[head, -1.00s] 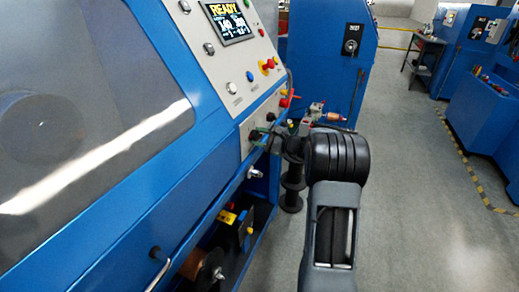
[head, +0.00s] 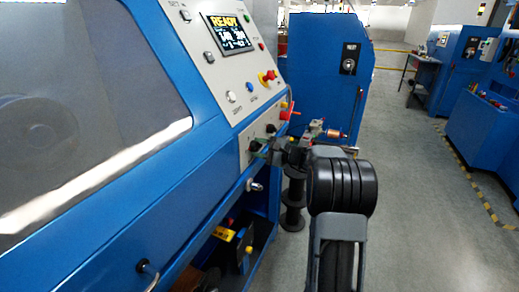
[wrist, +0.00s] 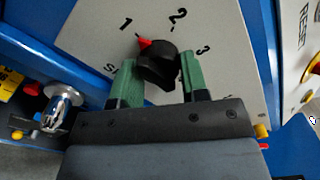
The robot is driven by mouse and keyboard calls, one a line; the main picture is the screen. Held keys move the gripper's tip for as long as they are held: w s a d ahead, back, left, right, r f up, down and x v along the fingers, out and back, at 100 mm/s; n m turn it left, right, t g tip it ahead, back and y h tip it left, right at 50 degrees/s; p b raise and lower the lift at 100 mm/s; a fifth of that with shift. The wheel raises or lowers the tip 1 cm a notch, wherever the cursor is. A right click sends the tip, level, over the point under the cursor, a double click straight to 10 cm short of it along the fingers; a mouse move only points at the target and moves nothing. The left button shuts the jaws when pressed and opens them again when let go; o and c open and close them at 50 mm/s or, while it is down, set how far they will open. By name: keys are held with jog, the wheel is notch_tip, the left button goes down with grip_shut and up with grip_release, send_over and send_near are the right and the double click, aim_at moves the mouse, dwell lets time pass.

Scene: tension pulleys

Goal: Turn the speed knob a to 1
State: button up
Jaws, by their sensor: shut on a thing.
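The speed knob (wrist: 158,68) is black with a red pointer, on a pale panel with the marks S, 1, 2 and 3. In the wrist view the red pointer points up and left, roughly at the mark 1 (wrist: 126,24). My gripper (wrist: 160,78) has its two green fingers on either side of the knob and is shut on it. The fingers hide part of the knob's lower side. In the head view my gripper (head: 265,149) reaches the small panel under the READY screen; the knob there is too small and covered to read.
A READY screen (head: 231,34) and red and blue buttons sit above the panel. A chrome knob (wrist: 62,103) sticks out left of my gripper in the wrist view. A blue cabinet (head: 328,80) stands behind. Grey floor (head: 420,200) is open at right.

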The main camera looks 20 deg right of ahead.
jog(key=o, duration=0.9)
jog(key=v, duration=1.4)
jog(key=shift+w, duration=0.1)
notch_tip(320, 180, down, 7)
jog(key=s+a+g+h, duration=0.1)
jog(key=s+g+h, duration=0.1)
jog(key=g, duration=0.1)
jog(key=s+a+n+g+h+p, duration=0.45)
jog(key=s+a+g+p, duration=0.2)
jog(key=s+a, duration=0.3)
jog(key=s+a+r+n+h+p, duration=0.1)
jog(key=s+a+r+n+p, duration=0.2)
jog(key=r, duration=0.2)
jog(key=s+a+r+n+h+p, duration=0.2)
jog(key=a+r+n+p, duration=0.1)
jog(key=a+r+n, duration=0.1)
jog(key=s+a+r+n+h+p, duration=0.2)
jog(key=s+a+r+n+p, duration=0.1)
jog(key=r, duration=0.3)
jog(key=shift+s+a+n+h+p, duration=0.25)
jog(key=shift+s+a+n+p, duration=0.05)
jog(key=shift+a+n+p, duration=0.3)
